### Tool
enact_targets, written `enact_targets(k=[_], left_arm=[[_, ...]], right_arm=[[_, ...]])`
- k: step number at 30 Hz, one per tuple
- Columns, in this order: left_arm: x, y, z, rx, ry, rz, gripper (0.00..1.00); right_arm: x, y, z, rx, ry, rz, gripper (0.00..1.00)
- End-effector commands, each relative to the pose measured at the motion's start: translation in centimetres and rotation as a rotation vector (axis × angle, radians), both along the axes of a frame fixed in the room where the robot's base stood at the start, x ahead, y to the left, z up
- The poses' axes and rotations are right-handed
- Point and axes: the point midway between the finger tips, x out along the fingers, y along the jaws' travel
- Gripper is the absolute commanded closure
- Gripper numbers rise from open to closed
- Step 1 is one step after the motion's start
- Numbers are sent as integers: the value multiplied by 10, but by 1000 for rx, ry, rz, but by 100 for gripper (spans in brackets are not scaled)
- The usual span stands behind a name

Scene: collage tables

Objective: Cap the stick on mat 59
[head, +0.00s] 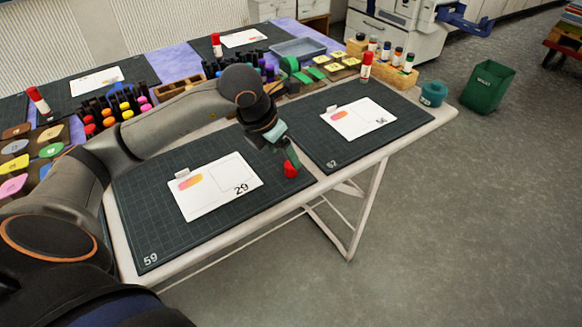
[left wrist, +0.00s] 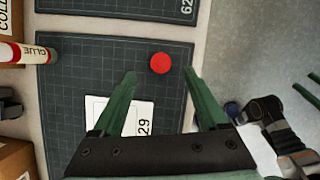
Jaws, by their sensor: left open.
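Mat 59 (head: 150,236) is the near dark mat. A red cap (head: 290,170) is at its right end, just under my left gripper (head: 288,152). In the left wrist view the cap (left wrist: 160,63) shows as a red disc over the mat (left wrist: 85,75), between the tips of my open left gripper (left wrist: 160,73) and apart from both fingers. My arm hides that area in the head view.
A white card (head: 215,190) numbered 29 lies on mat 59. Mat 62 (head: 345,155), to the right, bears another card and, at its far end, a red-capped stick (head: 367,66). Marker racks (head: 118,106) and pads stand beyond my arm. The near table edge is clear.

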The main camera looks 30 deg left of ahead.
Motion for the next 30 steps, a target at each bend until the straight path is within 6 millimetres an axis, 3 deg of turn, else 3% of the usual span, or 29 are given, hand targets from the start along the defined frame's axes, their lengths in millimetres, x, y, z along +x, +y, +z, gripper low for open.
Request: enact_targets(k=[7,17,28,30], left_arm=[[1,-1,-5,-2,2,0,24],[17,-5,-46,-1,1,1,24],[18,-5,-48,-1,0,0,24],[18,-5,-48,-1,0,0,29]], right_arm=[[0,0,0,-1,0,-1,31],[0,-1,-4,-1,0,-1,31],[0,-1,-3,-1,0,-1,31],[0,-1,-3,-1,0,-1,31]])
